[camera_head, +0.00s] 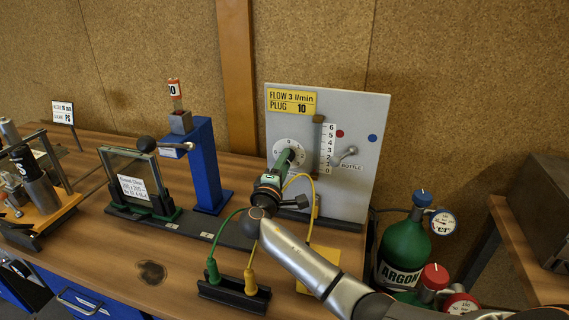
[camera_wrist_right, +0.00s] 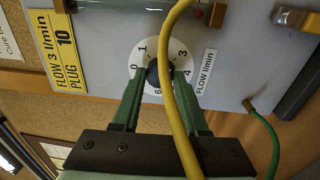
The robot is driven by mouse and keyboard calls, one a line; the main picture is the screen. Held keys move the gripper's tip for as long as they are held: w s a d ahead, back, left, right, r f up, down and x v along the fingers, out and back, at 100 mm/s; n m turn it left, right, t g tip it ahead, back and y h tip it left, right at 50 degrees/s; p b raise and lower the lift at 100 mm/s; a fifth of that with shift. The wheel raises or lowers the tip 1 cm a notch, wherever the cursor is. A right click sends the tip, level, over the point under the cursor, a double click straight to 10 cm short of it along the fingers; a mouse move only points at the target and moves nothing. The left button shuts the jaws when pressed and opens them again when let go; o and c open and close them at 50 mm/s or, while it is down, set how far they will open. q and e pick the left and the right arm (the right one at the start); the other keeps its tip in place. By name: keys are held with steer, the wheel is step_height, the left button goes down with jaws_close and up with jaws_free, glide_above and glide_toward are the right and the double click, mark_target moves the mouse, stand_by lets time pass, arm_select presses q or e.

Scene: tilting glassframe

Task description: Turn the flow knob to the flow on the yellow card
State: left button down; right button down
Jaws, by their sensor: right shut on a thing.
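The yellow card (camera_head: 292,102) at the top left of the grey panel reads FLOW 3 l/min, PLUG 10; it also shows in the right wrist view (camera_wrist_right: 60,50). The flow knob (camera_wrist_right: 158,72) is a dark round knob on a white numbered dial (camera_wrist_right: 183,50). My right gripper (camera_wrist_right: 160,82) is shut on the knob, one green finger on each side. In the head view my gripper (camera_head: 284,165) covers most of the dial (camera_head: 297,148). The knob's pointer is hidden, so its setting cannot be read. My left gripper is not in view.
A yellow hose (camera_wrist_right: 172,100) crosses before the knob in the wrist view. A blue post (camera_head: 205,165) and a framed glass (camera_head: 132,180) stand left. A green argon bottle (camera_head: 405,245) stands right.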

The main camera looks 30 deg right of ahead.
steer(key=shift+c, duration=2.2)
jaws_free()
steer(key=b+v, duration=0.2)
steer(key=v, duration=1)
steer(key=shift+s+a, duration=0.15)
steer(key=shift+s, duration=0.05)
